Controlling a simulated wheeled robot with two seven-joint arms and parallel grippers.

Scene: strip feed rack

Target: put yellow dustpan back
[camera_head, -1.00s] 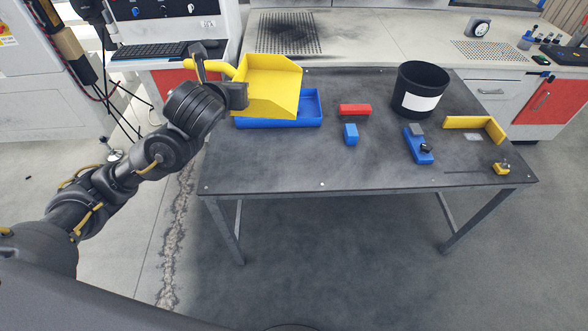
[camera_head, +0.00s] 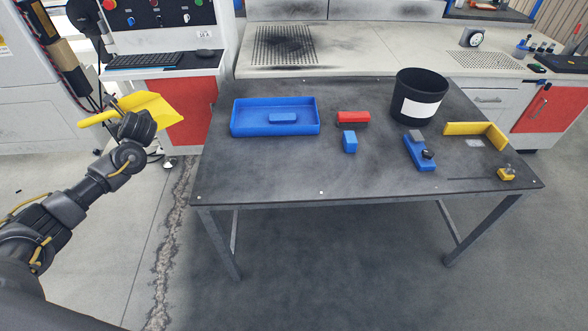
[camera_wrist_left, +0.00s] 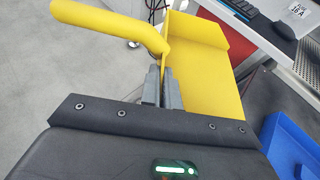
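The yellow dustpan (camera_head: 155,106) is held in the air left of the black table, in front of the grey cabinet with the red door. My left gripper (camera_head: 124,118) is shut on it. In the left wrist view the gripper fingers (camera_wrist_left: 160,86) pinch the dustpan (camera_wrist_left: 198,62) where its handle meets the pan. The handle points left and the pan lies to the right in that view. My right gripper is in neither view.
The black table (camera_head: 270,172) bears a blue tray (camera_head: 240,118) with a small blue block in it, a red block (camera_head: 353,118), a blue block (camera_head: 349,142), a black bin (camera_head: 419,84), a blue tool (camera_head: 418,152) and a yellow angled piece (camera_head: 477,129). The table's front is clear.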

